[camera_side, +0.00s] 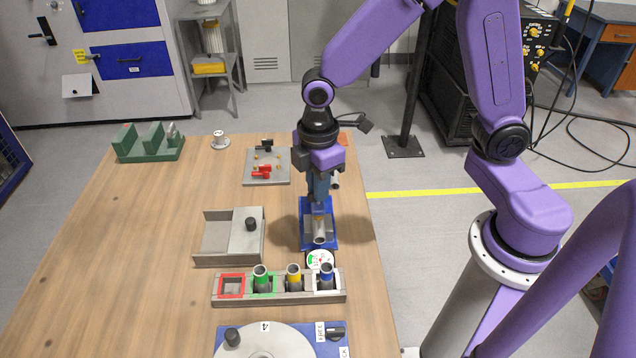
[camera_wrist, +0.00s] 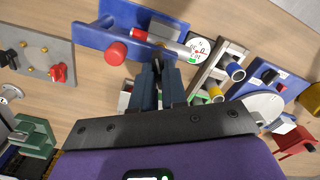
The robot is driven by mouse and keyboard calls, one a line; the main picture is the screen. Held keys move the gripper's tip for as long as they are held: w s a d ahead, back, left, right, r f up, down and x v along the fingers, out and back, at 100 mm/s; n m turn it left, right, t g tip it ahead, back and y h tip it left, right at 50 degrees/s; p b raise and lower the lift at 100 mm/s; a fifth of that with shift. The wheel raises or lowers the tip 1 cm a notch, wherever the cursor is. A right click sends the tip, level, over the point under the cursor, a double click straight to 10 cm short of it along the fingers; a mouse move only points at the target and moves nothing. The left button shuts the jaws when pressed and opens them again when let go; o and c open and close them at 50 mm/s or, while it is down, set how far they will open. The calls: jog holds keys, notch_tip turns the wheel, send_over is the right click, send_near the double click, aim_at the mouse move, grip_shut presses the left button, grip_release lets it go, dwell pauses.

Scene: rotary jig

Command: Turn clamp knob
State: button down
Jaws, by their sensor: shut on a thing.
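A blue clamp fixture (camera_side: 306,238) stands at the table's right side, holding a grey metal cylinder (camera_side: 319,238). In the wrist view the fixture (camera_wrist: 95,36) shows a round red end (camera_wrist: 115,53) and the cylinder (camera_wrist: 178,47) pointing at a white dial gauge (camera_wrist: 199,47). My gripper (camera_side: 319,203) points down over the fixture. In the wrist view my gripper (camera_wrist: 157,70) has its jaws close together at the fixture's edge, shut on a small dark piece that appears to be the clamp knob. The jaws hide most of it, so its turn angle cannot be told.
A grey rack (camera_side: 278,297) with several coloured-ring tubes stands in front of the fixture. A rotary table (camera_side: 265,345) is at the front edge.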

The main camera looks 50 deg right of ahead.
jog(key=shift+m, duration=2.9)
jog(key=c, duration=1.2)
grip_release()
jog(key=shift+o, duration=0.2)
jog(key=shift+r, duration=0.1)
notch_tip(320, 180, up, 17)
jog(key=shift+r, duration=0.15)
